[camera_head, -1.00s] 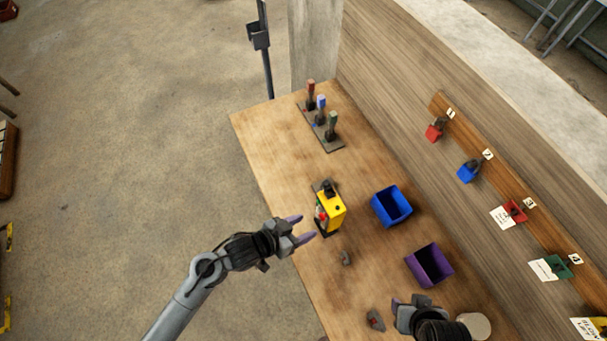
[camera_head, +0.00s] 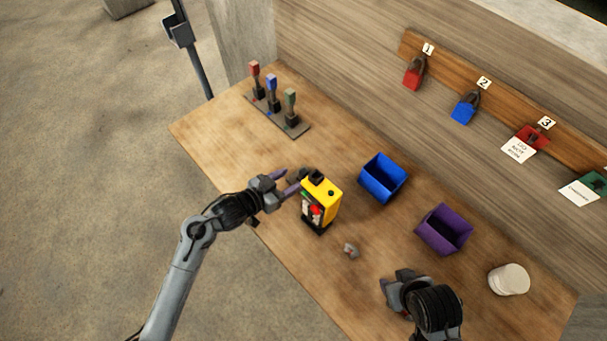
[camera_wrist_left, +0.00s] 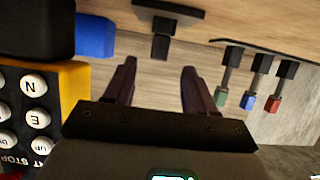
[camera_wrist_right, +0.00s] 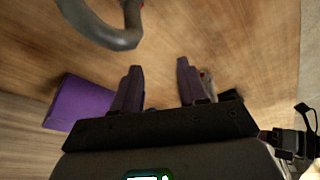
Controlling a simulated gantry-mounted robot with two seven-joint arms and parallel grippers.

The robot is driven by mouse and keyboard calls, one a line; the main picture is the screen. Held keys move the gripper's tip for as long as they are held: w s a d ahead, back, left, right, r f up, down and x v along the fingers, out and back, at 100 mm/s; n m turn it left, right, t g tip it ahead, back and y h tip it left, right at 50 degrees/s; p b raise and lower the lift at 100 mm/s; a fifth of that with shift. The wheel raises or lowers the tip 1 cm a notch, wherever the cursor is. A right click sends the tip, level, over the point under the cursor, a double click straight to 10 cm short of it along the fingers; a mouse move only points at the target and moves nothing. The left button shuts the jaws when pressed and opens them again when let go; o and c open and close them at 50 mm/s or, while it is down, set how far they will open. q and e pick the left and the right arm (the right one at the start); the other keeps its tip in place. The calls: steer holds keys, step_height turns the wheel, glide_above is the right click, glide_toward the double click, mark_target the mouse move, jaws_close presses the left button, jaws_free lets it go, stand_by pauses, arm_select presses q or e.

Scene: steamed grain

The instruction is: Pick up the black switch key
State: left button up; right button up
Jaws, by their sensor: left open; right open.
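A black upright piece on a dark plate, seemingly the switch key, shows in the left wrist view (camera_wrist_left: 160,45), ahead of the fingers and apart from them. In the head view a black piece (camera_head: 316,177) shows at the yellow box's far top edge; I cannot tell if it is on the box or behind it. The yellow button box (camera_head: 326,197) stands upright on the table. My left gripper (camera_head: 288,180) is open and empty, close beside the box's left side. My right gripper (camera_head: 392,282) is open over the table's near part, its fingers partly hidden in the head view.
A blue bin (camera_head: 366,187) and purple bin (camera_head: 427,235) stand right of the box. Three levers (camera_head: 272,95) stand at the far left. A small grey-red piece (camera_head: 351,250) lies near the box. A white round container (camera_head: 509,280) is at right. Padlocks (camera_head: 465,107) hang on the wall.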

mark_target(301, 174)
arm_select(q)
steer(key=shift+b+x, duration=0.3)
steer(key=shift+x, duration=3.2)
steer(key=shift+r, duration=0.1)
